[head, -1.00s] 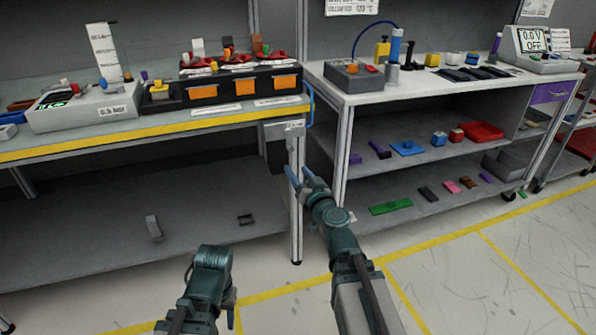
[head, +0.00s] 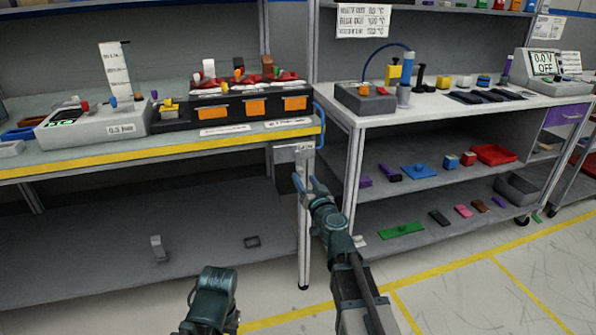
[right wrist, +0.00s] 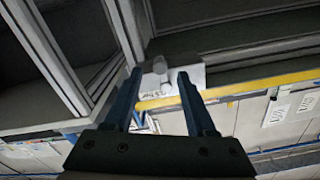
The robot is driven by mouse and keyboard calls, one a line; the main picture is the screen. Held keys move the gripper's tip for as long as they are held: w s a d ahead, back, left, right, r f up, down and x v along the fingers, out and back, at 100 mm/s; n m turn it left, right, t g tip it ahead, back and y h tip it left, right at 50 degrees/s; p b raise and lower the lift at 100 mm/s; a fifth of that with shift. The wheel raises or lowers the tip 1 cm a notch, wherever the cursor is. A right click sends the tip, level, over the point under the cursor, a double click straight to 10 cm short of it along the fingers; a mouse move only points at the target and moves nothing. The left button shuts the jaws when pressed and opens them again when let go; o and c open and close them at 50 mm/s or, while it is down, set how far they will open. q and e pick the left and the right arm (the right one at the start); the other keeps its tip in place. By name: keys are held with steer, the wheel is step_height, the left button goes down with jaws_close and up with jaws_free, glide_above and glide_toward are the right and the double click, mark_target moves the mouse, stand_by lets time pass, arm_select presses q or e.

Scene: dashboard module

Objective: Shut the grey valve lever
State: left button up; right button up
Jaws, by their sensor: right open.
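The grey valve lever seems to be the pale grey part (head: 304,153) on a small box at the right end of the yellow-edged bench. In the right wrist view a grey knob-like part (right wrist: 159,65) stands on a light plate, seen between my fingers; the lever's angle is hard to tell. My right gripper (head: 311,184) is open and empty, just below the fixture in the head view. Its two blue fingers also show in the right wrist view (right wrist: 158,77), apart, with no clear contact. Of my left arm only a teal link shows at the bottom; its fingers do not show.
The yellow-edged bench (head: 150,154) carries a meter box and a black unit with orange labels. A bench leg (head: 304,250) and the white table's leg (head: 353,170) stand close to my right gripper. A blue hose (head: 320,125) hangs at the bench corner.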

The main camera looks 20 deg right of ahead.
mark_target(301, 173)
steer(key=w, duration=0.5)
steer(key=shift+a, duration=0.1)
jaws_close()
